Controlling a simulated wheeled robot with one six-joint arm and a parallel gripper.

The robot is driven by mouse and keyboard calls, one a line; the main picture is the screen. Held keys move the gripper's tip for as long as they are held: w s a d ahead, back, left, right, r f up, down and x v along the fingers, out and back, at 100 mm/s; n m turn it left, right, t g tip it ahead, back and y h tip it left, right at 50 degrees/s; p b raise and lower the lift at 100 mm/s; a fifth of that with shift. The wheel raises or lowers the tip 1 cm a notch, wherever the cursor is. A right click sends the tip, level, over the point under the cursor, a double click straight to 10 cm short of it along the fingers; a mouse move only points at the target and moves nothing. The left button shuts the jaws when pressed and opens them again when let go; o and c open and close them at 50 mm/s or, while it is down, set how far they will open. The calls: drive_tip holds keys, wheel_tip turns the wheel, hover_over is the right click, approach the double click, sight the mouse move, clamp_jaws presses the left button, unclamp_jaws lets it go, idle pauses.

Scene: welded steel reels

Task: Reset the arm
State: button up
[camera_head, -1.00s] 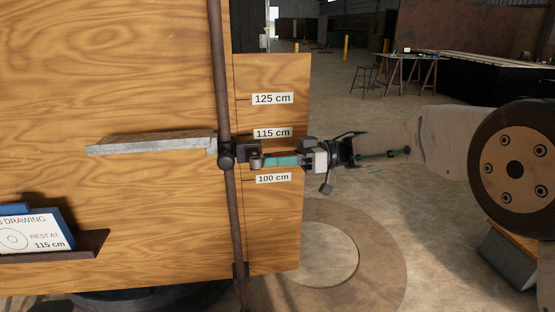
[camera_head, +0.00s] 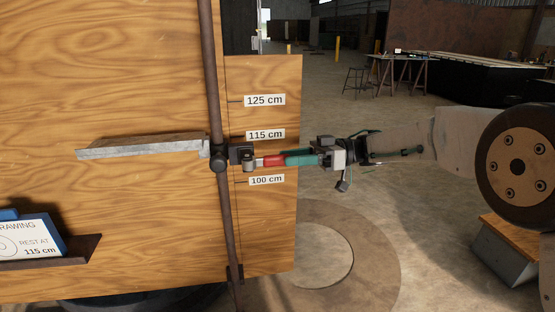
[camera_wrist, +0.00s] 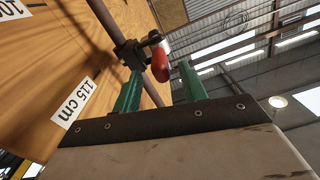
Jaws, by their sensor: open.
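My gripper (camera_head: 287,160) is open, its green fingers pointing left at the pole; its wrist side shows to the right. A red lever handle (camera_head: 272,160) sticks out from the dark clamp (camera_head: 220,157) on the upright rusty pole (camera_head: 214,70). The handle's red part shows just beyond the fingertips. In the wrist view the red handle (camera_wrist: 160,65) appears between and beyond the two spread fingertips; contact cannot be told. A grey metal arm (camera_head: 140,149) extends left from the clamp, roughly level, a little below the 115 cm label (camera_head: 265,134).
A wooden board (camera_head: 100,80) stands behind the pole, with 125 cm and 100 cm labels. A ledge (camera_head: 60,252) holds a drawing card (camera_head: 35,240) reading "REST AT 115 cm". Open floor lies right of the board. A bench (camera_head: 510,72) and trestle table (camera_head: 400,60) stand far back.

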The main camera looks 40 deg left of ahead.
drive_tip(key=shift+v, duration=0.8)
